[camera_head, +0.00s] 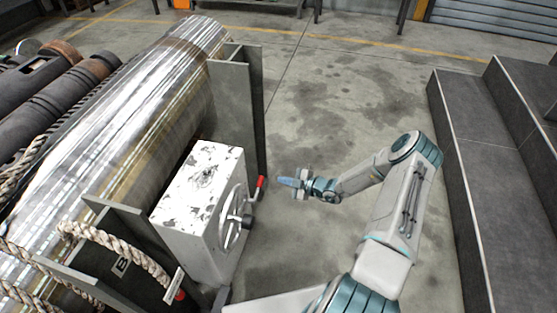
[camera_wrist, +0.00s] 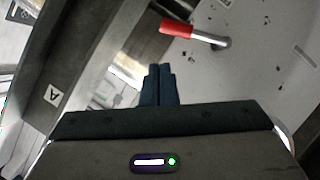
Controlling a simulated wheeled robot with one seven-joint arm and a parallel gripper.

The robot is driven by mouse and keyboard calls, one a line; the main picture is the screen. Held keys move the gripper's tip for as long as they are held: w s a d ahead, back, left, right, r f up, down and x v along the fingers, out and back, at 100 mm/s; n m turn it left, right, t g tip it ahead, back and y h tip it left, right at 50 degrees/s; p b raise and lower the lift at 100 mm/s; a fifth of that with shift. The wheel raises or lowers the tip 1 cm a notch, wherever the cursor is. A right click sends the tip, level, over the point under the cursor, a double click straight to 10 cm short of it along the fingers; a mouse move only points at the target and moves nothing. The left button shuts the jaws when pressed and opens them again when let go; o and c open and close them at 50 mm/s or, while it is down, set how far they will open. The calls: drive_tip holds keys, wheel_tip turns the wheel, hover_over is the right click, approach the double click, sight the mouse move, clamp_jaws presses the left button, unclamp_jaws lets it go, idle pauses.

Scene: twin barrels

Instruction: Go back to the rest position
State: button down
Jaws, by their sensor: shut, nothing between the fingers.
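My gripper (camera_head: 290,182) is shut and empty at the end of my bent arm, over the floor just right of the white box. In the wrist view its dark fingers (camera_wrist: 159,85) are together at the middle. The white box (camera_head: 197,200) has a handwheel (camera_head: 234,218) on its right face and a lever with a red handle (camera_head: 260,186). The fingertips point toward the red handle, with a small gap in the head view. The red handle also shows in the wrist view (camera_wrist: 176,28), above and right of the fingers, not between them.
A large shiny metal barrel (camera_head: 120,125) lies along the left, held by dark grey steel supports (camera_head: 237,110) and ropes (camera_head: 115,248). Dark steps (camera_head: 490,170) rise on the right. The concrete floor (camera_head: 345,90) between and beyond is clear.

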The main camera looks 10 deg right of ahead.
drive_tip(key=s+a+r+n+g+h+p, duration=0.1)
drive_tip(key=s+a+r+n+g+p, duration=0.15)
drive_tip(key=r+n, duration=0.75)
drive_tip(key=s+a+r+n+g+p, duration=0.2)
drive_tip(key=s+r+n+g+p, duration=0.15)
drive_tip(key=r+n, duration=0.6)
drive_tip(key=s+a+r+n+g+h+p, duration=0.1)
drive_tip(key=s+a+r+n+g+p, duration=0.2)
drive_tip(key=r+n, duration=0.75)
drive_tip(key=s+d+r+n+h+p, duration=0.1)
drive_tip(key=s+r+n+h+p, duration=0.1)
drive_tip(key=s+r+n+p, duration=0.2)
drive_tip(key=s+d+r+n+t+h+p, duration=0.1)
drive_tip(key=s+d+r+n+h+p, duration=0.1)
drive_tip(key=s+r+n, duration=0.9)
drive_tip(key=s+d+r+n+t+h+p, duration=0.1)
drive_tip(key=s+r+n+h+p, duration=0.3)
drive_tip(key=r, duration=1.2)
drive_tip(key=s+n+p, duration=0.2)
drive_tip(key=s+n, duration=0.2)
drive_tip(key=n, duration=0.1)
drive_tip(key=shift+s+d+r+p, duration=0.15)
drive_tip(key=shift+r+p, duration=0.2)
drive_tip(key=shift+r, duration=0.05)
